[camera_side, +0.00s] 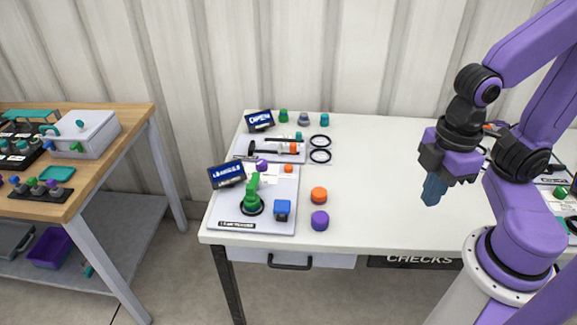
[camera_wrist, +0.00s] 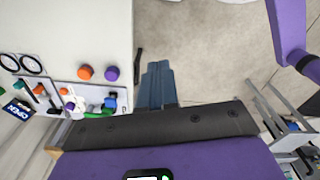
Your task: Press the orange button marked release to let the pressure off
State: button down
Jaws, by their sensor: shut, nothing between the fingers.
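My gripper (camera_side: 431,202) is shut and empty, its blue fingers pointing down, in the air well right of the station. Its fingers also show in the wrist view (camera_wrist: 156,66), against the floor beyond the table edge. A small orange button (camera_side: 288,168) sits at the back of the white panel (camera_side: 230,212); I cannot read a release mark on it. A larger orange cap (camera_side: 319,195) stands on the table beside the panel, also in the wrist view (camera_wrist: 85,72). The panel carries a green handle (camera_side: 253,190), a blue block (camera_side: 282,208) and a tilted blue display (camera_side: 227,174).
A purple cap (camera_side: 320,220) stands before the orange cap. Behind are a second panel with a black-and-orange fitting (camera_side: 285,147), an "OPEN" display (camera_side: 260,120) and two black rings (camera_side: 320,148). The white table (camera_side: 385,200) is clear between caps and gripper. A wooden bench (camera_side: 110,165) stands left.

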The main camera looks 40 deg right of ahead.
dwell(0.7)
jog(key=w+a+f+m+t+y, duration=0.15)
jog(key=w+a+m, duration=0.3)
jog(key=w, duration=0.65)
jog(key=m+t+y, duration=0.1)
jog(key=m+t, duration=0.6)
jog(key=m, duration=0.6)
send_over(292, 167)
notch_tip(292, 167, down, 10)
jog(key=shift+r, duration=0.25)
jog(key=shift+w, duration=0.1)
jog(key=shift+f, duration=4.4)
jog(key=shift+f, duration=0.15)
